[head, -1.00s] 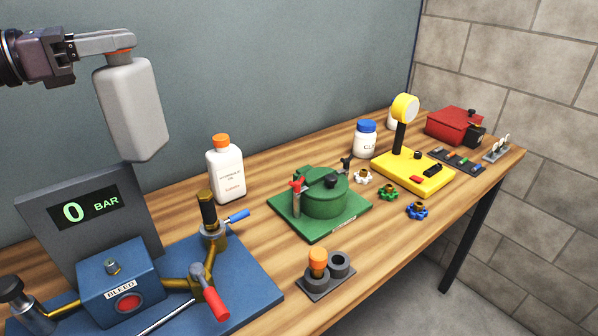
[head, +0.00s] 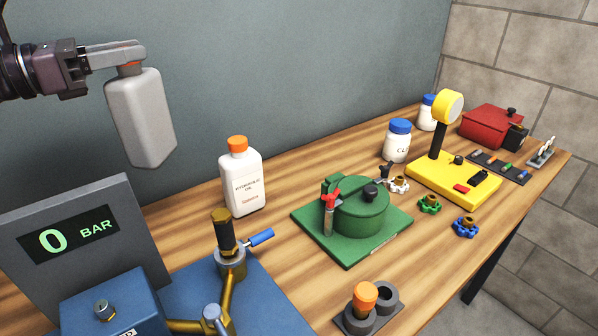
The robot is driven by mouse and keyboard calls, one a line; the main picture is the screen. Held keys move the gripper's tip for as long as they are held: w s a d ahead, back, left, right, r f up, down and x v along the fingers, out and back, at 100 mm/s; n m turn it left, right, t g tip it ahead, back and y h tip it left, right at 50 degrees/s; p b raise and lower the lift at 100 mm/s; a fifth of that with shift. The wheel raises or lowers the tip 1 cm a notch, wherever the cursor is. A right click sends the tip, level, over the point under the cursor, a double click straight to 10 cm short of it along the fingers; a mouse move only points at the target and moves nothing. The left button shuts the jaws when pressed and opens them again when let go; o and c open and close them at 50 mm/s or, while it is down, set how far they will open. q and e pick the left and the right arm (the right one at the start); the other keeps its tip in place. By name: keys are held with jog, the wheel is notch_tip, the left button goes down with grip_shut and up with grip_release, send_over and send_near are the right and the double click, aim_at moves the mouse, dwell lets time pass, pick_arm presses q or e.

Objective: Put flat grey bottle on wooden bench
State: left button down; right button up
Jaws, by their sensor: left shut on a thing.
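The flat grey bottle (head: 141,118) hangs in the air at the upper left, slightly tilted. The wooden bench (head: 278,258) runs from the lower left to the upper right. The bottle appears above the bench, clear of its top, behind and above the pressure display. My right gripper is not in view.
A grey display (head: 84,233) reading 0 BAR and a blue pump rig fill the lower left. A white bottle (head: 241,183) with an orange cap stands near the wall. A green plate with a pot (head: 361,208), a yellow stand (head: 455,178) and white jars stand further right. Bare wood shows between them.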

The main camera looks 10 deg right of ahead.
aim_at(176, 143)
pick_arm(q)
jog(key=shift+w+f, duration=0.1)
notch_tip(176, 143, down, 16)
jog(key=shift+f+p, duration=0.1)
jog(key=shift+p, duration=0.65)
notch_tip(176, 143, down, 4)
jog(key=shift+r, duration=0.25)
jog(key=shift+f, duration=0.15)
jog(key=c, duration=0.9)
grip_release()
jog(key=shift+c, duration=0.2)
